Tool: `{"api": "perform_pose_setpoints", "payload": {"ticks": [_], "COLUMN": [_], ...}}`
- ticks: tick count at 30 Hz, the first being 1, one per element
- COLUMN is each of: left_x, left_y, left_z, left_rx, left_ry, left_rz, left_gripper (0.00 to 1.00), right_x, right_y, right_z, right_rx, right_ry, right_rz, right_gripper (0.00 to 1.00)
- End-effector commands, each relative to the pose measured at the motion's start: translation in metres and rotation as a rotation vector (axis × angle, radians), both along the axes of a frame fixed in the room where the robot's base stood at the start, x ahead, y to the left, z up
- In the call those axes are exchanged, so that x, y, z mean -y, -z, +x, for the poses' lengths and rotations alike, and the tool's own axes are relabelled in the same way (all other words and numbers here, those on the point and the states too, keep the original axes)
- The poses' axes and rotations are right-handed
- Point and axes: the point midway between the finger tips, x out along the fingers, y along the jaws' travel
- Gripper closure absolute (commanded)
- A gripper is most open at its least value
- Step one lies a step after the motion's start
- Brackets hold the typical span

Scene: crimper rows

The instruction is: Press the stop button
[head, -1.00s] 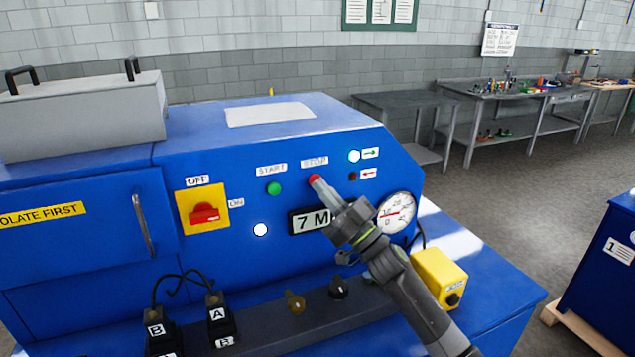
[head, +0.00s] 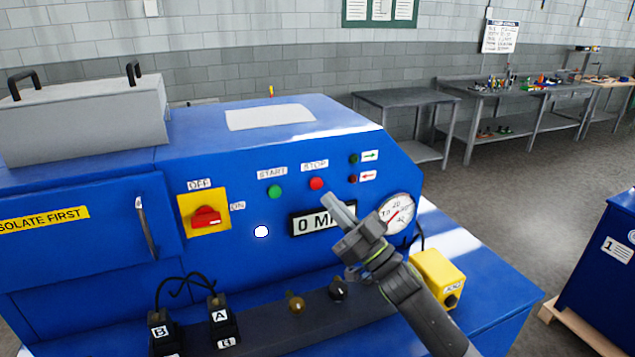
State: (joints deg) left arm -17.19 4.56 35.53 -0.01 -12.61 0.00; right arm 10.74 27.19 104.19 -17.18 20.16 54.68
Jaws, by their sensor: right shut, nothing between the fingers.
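The red stop button (head: 316,184) sits on the blue machine's front panel (head: 270,255), under a STOP label. The green start button (head: 275,192) is to its left. My right gripper (head: 328,199) is shut and empty, its fingertips just below and right of the stop button, apart from it in the picture. It partly covers the display (head: 308,223), which shows a 0. The green-arrow lamp (head: 353,159) is dark, and so is the red-arrow lamp (head: 353,179). My left gripper is not in view.
A yellow and red rotary switch (head: 205,214) is left of the buttons. A round gauge (head: 397,214) and a yellow box (head: 438,277) are near my right arm. Black plugs with cables (head: 160,330) and small knobs (head: 296,303) stand along the lower ledge.

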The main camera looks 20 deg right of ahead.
Motion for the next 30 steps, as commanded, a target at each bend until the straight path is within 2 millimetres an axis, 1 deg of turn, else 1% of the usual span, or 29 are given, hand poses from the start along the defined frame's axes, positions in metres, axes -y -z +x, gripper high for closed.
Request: {"api": "perform_pose_setpoints", "payload": {"ticks": [3, 7, 30], "left_x": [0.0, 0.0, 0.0], "left_y": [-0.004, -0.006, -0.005], "left_z": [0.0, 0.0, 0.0], "left_rx": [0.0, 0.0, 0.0], "left_ry": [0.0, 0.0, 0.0], "left_rz": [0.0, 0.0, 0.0], "left_gripper": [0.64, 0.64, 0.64], "right_x": [-0.001, -0.001, -0.001], "right_y": [-0.001, 0.0, 0.0], "right_z": [-0.012, -0.018, -0.019], "right_rx": [-0.001, -0.001, 0.0], "right_ry": [0.001, -0.001, 0.0], "right_rz": [-0.001, 0.0, 0.0], "right_gripper": [1.0, 1.0, 1.0]}}
